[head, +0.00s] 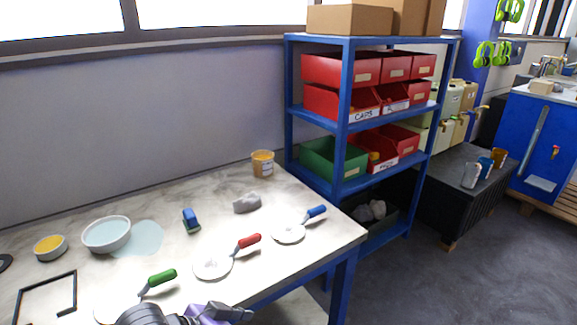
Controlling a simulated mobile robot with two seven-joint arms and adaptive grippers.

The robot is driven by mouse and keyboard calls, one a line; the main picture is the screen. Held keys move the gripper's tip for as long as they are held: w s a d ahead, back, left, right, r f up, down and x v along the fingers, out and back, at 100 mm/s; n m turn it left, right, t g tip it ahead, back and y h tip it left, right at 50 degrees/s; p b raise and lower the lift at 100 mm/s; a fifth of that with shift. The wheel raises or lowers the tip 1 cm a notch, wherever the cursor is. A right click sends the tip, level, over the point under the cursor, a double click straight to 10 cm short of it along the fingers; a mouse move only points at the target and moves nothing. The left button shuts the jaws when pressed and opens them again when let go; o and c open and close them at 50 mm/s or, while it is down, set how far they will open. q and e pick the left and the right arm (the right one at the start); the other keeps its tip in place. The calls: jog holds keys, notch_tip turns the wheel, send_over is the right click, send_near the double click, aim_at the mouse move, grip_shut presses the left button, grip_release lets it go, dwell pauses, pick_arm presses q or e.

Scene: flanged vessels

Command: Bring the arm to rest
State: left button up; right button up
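A dark grey and purple part of my arm with its gripper (232,313) shows at the bottom edge of the head view, left of centre. I take it for my left one, as it lies on the left side. It is over the front edge of the marble-topped bench (300,262), close to the green-handled trowel (158,281). Most of the arm is cut off by the frame. The fingers are too cropped to tell whether they are open or shut, and no held thing shows. My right gripper is not in view.
A blue shelf rack (345,115) stands right. Floor (470,270) is clear at right.

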pick_arm(q)
jog(key=s+a+f+n+t+y+p, duration=0.2)
jog(key=s+a+f, duration=0.3)
jog(key=s+f, duration=0.3)
jog(key=s+a+f+n+t+y+p, duration=0.1)
jog(key=s+a+f+n+y, duration=0.3)
jog(key=s+f, duration=0.4)
jog(key=s+a+n+p, duration=0.1)
jog(key=s+a, duration=0.1)
jog(key=s, duration=0.5)
jog(key=shift+a+f+t+p, duration=0.2)
jog(key=shift+f+t+p, duration=0.15)
jog(key=shift+t+p, duration=0.05)
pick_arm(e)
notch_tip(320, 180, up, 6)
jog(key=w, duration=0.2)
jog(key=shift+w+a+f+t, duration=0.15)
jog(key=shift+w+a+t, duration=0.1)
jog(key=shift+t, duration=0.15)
